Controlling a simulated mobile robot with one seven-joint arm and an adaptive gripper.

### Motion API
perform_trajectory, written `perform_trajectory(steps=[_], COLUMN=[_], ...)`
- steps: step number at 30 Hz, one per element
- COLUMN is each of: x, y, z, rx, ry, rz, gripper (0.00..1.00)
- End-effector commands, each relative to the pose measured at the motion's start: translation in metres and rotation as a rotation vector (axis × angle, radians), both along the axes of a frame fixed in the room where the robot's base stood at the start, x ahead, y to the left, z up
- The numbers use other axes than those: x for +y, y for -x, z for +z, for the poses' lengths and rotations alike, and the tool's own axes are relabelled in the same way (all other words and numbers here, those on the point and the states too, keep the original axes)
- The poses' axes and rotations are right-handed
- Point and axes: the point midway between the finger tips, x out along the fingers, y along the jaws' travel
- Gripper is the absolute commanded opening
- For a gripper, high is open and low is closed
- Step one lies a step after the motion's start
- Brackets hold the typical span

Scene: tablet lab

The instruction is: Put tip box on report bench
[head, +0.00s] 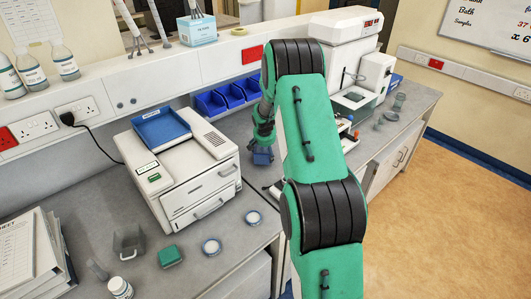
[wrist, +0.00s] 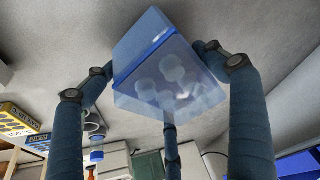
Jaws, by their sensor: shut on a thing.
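The tip box (wrist: 165,88) is a translucent blue box with pale round shapes inside, seen close up in the wrist view. My gripper (wrist: 158,72) has its dark blue fingers closed around it. In the head view, my gripper (head: 263,135) hangs left of my green arm, with the small blue tip box (head: 262,156) at its fingers, above the grey bench. The front-left grey bench (head: 205,268) carries a printer and papers; I cannot tell for certain that it is the report bench.
A white printer (head: 185,170) with a blue tray stands left of my gripper. Blue bins (head: 228,97) line the wall behind. A green block (head: 170,256), round dishes (head: 212,246) and a clear container (head: 130,242) stand at the front. Papers (head: 35,255) lie far left.

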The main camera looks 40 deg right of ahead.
Motion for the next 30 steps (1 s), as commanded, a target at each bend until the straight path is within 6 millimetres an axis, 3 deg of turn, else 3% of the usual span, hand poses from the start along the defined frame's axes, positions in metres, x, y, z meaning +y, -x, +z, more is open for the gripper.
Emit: perform_trajectory(steps=[17,18,20,30], x=[-0.0004,-0.0002,-0.0002,-0.0002], y=[-0.0009,-0.0007,-0.0007,-0.0006], z=[-0.0122,-0.0118,-0.0115,-0.011], rx=[-0.003,-0.002,-0.002,-0.002], ry=[0.001,0.0,0.0,0.0], rz=[-0.001,-0.001,-0.001,-0.001], gripper=[0.54,0.9,1.0,1.0])
